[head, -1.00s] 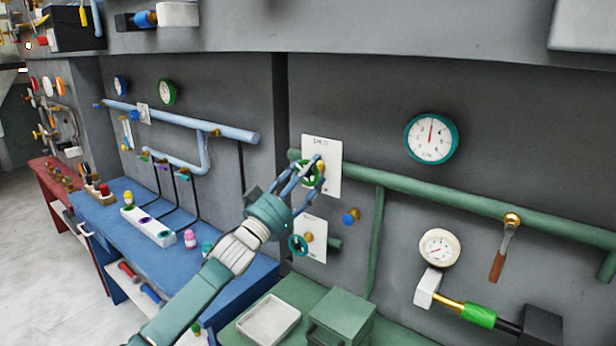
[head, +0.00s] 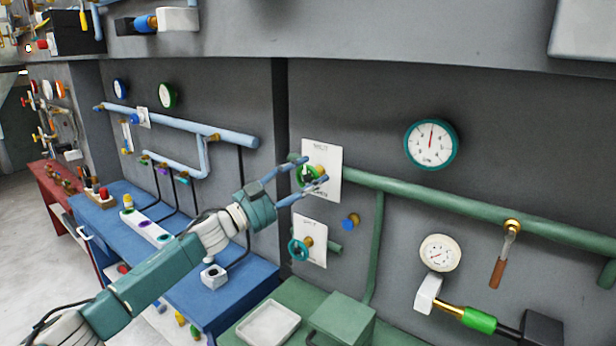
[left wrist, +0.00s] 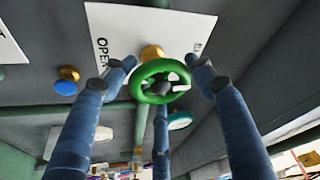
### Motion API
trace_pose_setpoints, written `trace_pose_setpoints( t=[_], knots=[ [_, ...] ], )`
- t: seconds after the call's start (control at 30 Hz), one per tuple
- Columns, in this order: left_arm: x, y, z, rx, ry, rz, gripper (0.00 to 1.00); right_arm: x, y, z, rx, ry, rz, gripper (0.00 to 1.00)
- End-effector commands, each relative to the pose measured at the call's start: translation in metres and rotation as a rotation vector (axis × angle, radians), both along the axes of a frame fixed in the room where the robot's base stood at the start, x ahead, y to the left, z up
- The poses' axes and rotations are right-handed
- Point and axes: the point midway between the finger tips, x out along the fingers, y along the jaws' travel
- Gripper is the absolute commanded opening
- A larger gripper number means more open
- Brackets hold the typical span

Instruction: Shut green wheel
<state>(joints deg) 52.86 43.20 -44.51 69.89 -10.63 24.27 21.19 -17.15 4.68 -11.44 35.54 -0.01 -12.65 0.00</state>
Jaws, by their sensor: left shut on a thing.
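The green wheel (head: 308,176) sits on a brass stem in front of a white plate (head: 334,165) on the grey wall. My left gripper (head: 316,170) reaches it from the left and is shut on it, its blue fingers at the rim. In the left wrist view the green wheel (left wrist: 143,93) lies between the fingers of the gripper (left wrist: 162,68). The plate (left wrist: 205,22) behind carries lettering, with "OPEN" readable on its left side. Fingers cover part of the wheel in the head view. My right gripper is out of view.
A teal wheel (head: 299,249) on a second white plate (head: 319,234) is just below. A blue knob (head: 350,221) and a green pipe (head: 440,201) are to the right. A green box (head: 345,317) and white tray (head: 268,323) stand below. A blue bench (head: 240,285) lies left.

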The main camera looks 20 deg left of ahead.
Motion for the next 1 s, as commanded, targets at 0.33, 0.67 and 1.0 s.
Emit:
trace_pose_setpoints(
  t=[0.33,0.67,1.0],
  knots=[
    [-0.0006,-0.0005,0.0081,0.093,-0.047,-0.002,0.29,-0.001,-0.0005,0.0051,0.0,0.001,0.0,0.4],
    [-0.001,-0.0016,0.0074,0.106,-0.052,-0.004,0.28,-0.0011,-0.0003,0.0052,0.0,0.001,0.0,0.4],
    [-0.0008,-0.0018,0.0047,0.105,-0.047,-0.004,0.74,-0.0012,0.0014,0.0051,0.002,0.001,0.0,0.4]
  ],
)
